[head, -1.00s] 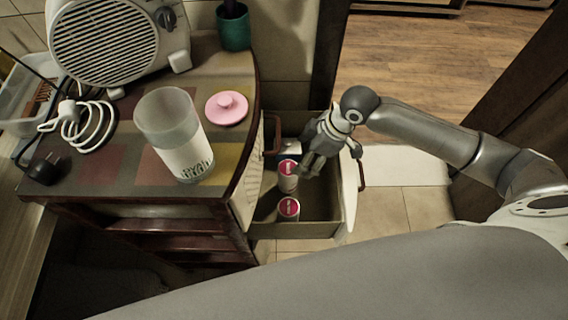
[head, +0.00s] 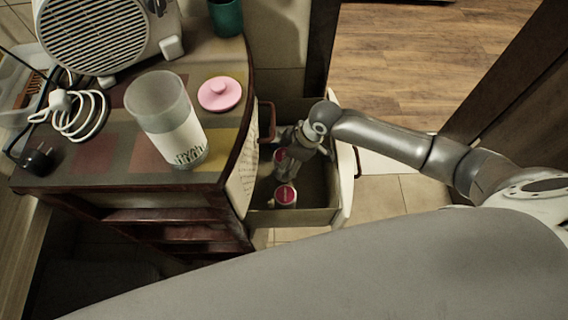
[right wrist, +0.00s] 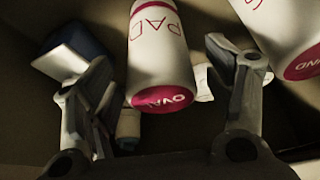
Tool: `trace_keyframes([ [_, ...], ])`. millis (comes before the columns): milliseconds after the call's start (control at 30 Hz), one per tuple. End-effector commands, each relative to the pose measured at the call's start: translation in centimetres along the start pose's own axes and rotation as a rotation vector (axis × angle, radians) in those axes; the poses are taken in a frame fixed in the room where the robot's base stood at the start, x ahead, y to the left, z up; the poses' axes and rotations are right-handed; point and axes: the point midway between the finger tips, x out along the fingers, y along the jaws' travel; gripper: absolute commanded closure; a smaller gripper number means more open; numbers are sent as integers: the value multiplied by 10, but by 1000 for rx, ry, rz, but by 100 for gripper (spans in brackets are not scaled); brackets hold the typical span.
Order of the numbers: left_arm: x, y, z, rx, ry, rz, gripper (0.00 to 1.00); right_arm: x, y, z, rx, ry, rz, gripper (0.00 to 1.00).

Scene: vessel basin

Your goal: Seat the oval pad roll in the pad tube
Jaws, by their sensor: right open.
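The oval pad roll (right wrist: 160,55), white with a magenta end reading OVAL, stands between the fingers of my right gripper (right wrist: 155,75) in the right wrist view. The fingers are apart, one on each side. In the head view my right gripper (head: 288,158) reaches down into the open drawer and partly hides this roll. A second roll (right wrist: 285,35), its end reading partly UND, lies to the right; it also shows in the drawer in the head view (head: 285,196). The pad tube (head: 160,105), translucent with a white label, stands upright and open-topped on the cabinet. My left gripper is not in view.
The drawer (head: 318,214) is pulled out, its walls close around my right gripper. On the cabinet top (head: 100,165) are a pink lid (head: 220,94), a fan heater (head: 105,35), a coiled white cable (head: 78,112), a black plug (head: 38,160) and a teal cup (head: 226,18).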

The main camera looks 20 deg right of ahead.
Motion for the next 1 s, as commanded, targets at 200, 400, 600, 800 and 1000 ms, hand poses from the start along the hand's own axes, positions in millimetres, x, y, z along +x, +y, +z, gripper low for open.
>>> trace_keyframes([
  [200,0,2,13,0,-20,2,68,0,0,0,0,0,0,46],
  [400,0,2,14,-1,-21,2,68,0,0,0,0,0,0,71],
  [600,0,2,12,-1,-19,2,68,-1,0,0,0,0,0,74],
  [800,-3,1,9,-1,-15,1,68,-16,1,-7,-1,2,3,74],
  [1000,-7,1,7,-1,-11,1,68,-54,1,-22,-2,3,3,74],
])
